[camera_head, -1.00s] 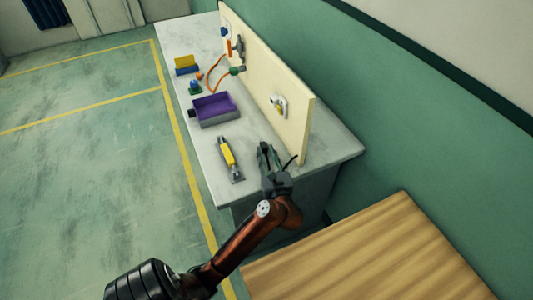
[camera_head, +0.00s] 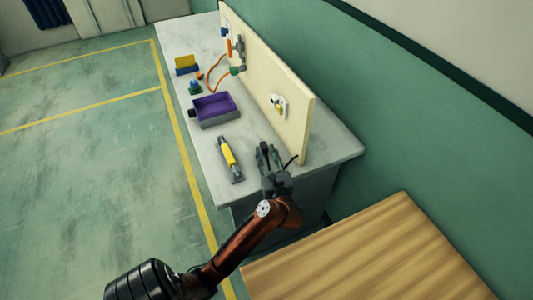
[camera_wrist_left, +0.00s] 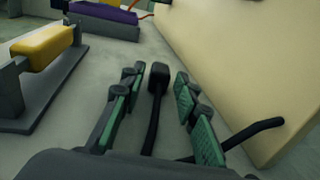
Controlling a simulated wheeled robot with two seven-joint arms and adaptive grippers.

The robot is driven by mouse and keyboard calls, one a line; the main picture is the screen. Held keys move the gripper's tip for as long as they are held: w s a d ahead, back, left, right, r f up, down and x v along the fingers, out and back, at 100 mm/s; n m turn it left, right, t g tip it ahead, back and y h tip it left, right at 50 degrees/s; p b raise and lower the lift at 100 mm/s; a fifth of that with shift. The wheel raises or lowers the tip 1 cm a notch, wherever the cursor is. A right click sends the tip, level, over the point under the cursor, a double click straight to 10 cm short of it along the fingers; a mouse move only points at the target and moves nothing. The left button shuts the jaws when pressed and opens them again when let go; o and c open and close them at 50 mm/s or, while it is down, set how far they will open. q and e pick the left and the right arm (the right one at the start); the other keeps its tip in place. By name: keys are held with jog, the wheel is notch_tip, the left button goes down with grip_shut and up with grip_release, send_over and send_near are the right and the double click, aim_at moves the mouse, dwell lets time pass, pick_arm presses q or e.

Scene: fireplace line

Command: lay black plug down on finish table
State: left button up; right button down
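My left gripper (camera_head: 267,157) is low over the near end of the pale grey table (camera_head: 190,45), beside the cream upright board. In the left wrist view its green-padded fingers (camera_wrist_left: 158,98) are spread apart. The black plug (camera_wrist_left: 158,76) is between the fingertips, with a visible gap on both sides. It appears to lie on the grey tabletop. Its black cable runs back beneath the gripper and comes out at the right. In the head view the plug cannot be made out between the fingers. My right gripper is not in view.
The cream board (camera_head: 300,120) stands close right of the gripper. A yellow-and-grey block holder (camera_head: 229,158) stands close left. A purple-lined tray (camera_head: 215,108) and small coloured parts lie farther back. A wooden tabletop (camera_head: 360,255) is at the near right.

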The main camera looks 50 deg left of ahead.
pick_arm(q)
jog(key=shift+o, duration=0.3)
jog(key=shift+s+f, duration=0.1)
jog(key=shift+f, duration=0.6)
jog(key=o, duration=0.5)
jog(key=shift+c, duration=0.5)
jog(key=c, duration=0.5)
jog(key=shift+o, duration=0.2)
jog(key=shift+s+d, duration=0.1)
jog(key=shift+d, duration=0.1)
jog(key=shift+s+d+p, duration=0.2)
jog(key=shift+d+p, duration=0.2)
jog(key=shift+d, duration=0.05)
